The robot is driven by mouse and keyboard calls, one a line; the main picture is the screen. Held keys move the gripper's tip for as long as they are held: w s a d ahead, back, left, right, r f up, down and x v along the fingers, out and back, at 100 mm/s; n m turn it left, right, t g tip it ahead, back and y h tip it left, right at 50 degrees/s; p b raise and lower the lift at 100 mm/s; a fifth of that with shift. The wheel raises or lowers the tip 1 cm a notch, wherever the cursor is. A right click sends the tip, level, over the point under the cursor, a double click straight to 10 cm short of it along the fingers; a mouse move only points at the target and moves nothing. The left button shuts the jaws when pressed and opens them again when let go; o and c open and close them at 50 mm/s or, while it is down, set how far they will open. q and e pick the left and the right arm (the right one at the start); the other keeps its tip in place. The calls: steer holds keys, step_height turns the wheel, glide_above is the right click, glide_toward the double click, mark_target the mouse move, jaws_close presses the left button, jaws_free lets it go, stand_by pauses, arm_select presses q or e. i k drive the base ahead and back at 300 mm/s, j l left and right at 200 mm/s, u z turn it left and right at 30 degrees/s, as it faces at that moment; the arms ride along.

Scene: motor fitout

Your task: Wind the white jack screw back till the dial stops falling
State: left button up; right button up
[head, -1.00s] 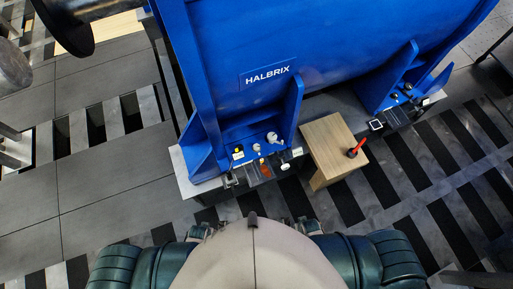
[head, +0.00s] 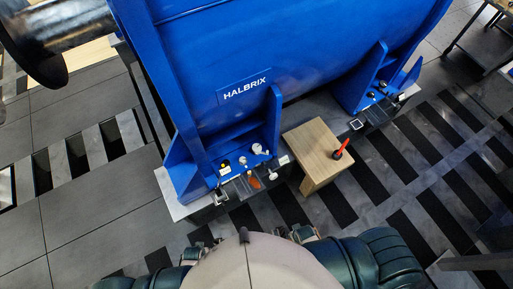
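The blue HALBRIX motor (head: 290,55) stands on a grey base ahead of me. At its near left foot is a cluster of small fittings. It includes a white round-headed piece (head: 257,149) and a white-ended piece (head: 272,172) lower at the base edge. I cannot tell for sure which is the jack screw. A dial face is too small to make out. What look like my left gripper (head: 200,250) and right gripper (head: 303,234) show partly above my body at the bottom, apart from the motor. Their fingers are too hidden to judge.
A wooden block or stool (head: 313,150) stands against the base, with a red-handled tool (head: 341,149) on it. A second foot with fittings (head: 376,95) is at the right. A dark cylinder (head: 55,35) is upper left. Striped floor is open at the right.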

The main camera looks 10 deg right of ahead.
mark_target(256, 147)
steer(key=l+z, duration=0.2)
steer(key=z, duration=0.15)
steer(key=l+z, duration=0.5)
steer(key=z, duration=0.15)
